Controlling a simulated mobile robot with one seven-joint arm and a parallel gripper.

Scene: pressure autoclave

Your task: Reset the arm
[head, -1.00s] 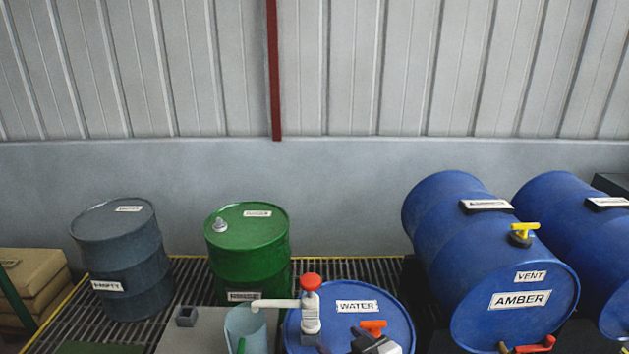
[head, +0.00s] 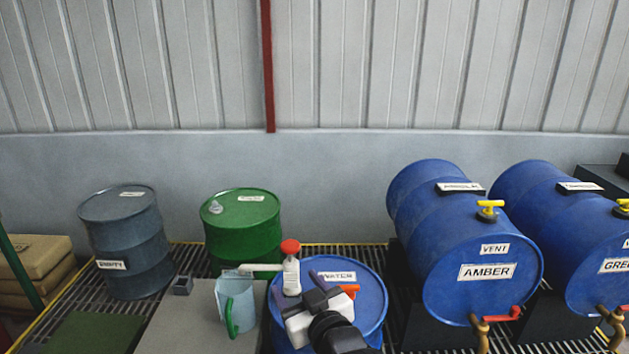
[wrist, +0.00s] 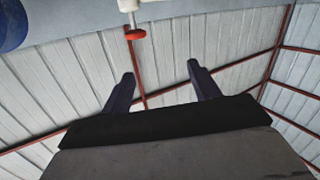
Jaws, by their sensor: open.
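My gripper (head: 334,278) is in front of and above the blue WATER drum (head: 372,318) in the head view, its fingers pointing up and away. In the wrist view my gripper (wrist: 160,80) shows two dark fingers spread apart with nothing between them. A white pump with a red knob (head: 290,262) stands on the WATER drum, just left of my gripper. The pump's red knob also shows upside down in the wrist view (wrist: 135,34). The gripper hides part of the drum top and most of an orange part there.
A clear jug with a green handle (head: 236,302) stands under the pump spout. A green drum (head: 243,228) and a grey drum (head: 128,240) stand behind left. The blue AMBER drum (head: 470,240) lies on its side at right, with a yellow vent valve (head: 489,210) and red-handled tap (head: 500,316).

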